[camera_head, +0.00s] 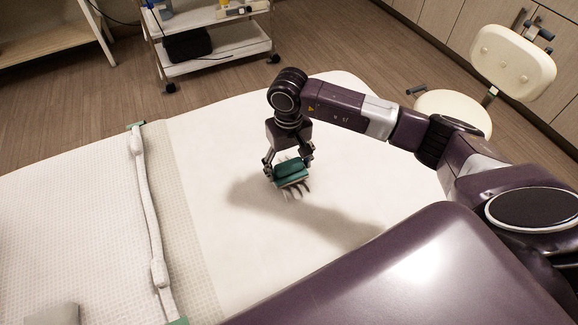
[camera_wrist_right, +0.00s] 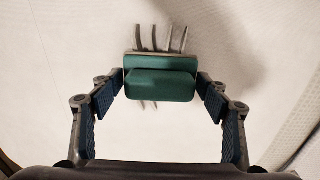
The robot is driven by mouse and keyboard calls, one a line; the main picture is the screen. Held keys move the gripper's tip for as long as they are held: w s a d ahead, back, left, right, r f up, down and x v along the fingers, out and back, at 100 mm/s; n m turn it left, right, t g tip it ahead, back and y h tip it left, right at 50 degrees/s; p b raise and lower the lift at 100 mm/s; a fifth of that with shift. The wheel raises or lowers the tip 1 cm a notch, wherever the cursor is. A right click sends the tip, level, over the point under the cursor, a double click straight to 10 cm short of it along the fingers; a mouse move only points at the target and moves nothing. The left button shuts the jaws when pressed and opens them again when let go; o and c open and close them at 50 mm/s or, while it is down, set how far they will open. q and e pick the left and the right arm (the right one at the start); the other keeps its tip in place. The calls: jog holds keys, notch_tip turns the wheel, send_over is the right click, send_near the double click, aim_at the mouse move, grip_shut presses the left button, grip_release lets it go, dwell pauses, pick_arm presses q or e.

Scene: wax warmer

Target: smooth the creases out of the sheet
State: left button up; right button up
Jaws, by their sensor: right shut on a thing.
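The sheet (camera_head: 330,215) is smooth and off-white and covers the right part of the bed; it also fills most of the right wrist view (camera_wrist_right: 60,40). My right gripper (camera_head: 289,168) is shut on a green block (camera_head: 291,174), seen between the fingers in the right wrist view (camera_wrist_right: 160,85). Several thin grey strips (camera_head: 297,191), apparently the creases, stick out past the block; in the right wrist view they show beyond its far edge (camera_wrist_right: 155,38) and partly at its near edge. I cannot tell whether the block touches the sheet. My left gripper is not in view.
A textured white cover (camera_head: 70,200) lies on the bed's left part, with a rolled white strip (camera_head: 149,210) along it. A trolley (camera_head: 215,55) stands behind the bed and a cream chair (camera_head: 512,62) at the back right. The sheet around the block is clear.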

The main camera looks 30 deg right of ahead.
jog(key=shift+w+f+b, duration=0.15)
jog(key=shift+w+b, duration=0.4)
jog(key=shift+b, duration=0.05)
jog(key=w+b, duration=0.2)
jog(key=w, duration=0.1)
jog(key=shift+w+b, duration=0.25)
jog(key=shift+b, duration=0.1)
jog(key=w+b, duration=0.2)
jog(key=w, duration=0.1)
jog(key=shift+w, duration=0.1)
pick_arm(q)
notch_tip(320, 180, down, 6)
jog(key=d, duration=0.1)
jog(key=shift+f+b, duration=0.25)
jog(key=shift+b, duration=0.1)
pick_arm(e)
jog(key=shift+w, duration=0.3)
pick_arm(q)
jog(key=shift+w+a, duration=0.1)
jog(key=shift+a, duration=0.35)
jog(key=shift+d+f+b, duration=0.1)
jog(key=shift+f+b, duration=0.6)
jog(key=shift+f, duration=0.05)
pick_arm(e)
jog(key=shift+f, duration=0.75)
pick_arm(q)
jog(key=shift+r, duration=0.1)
pick_arm(e)
jog(key=shift+s, duration=0.1)
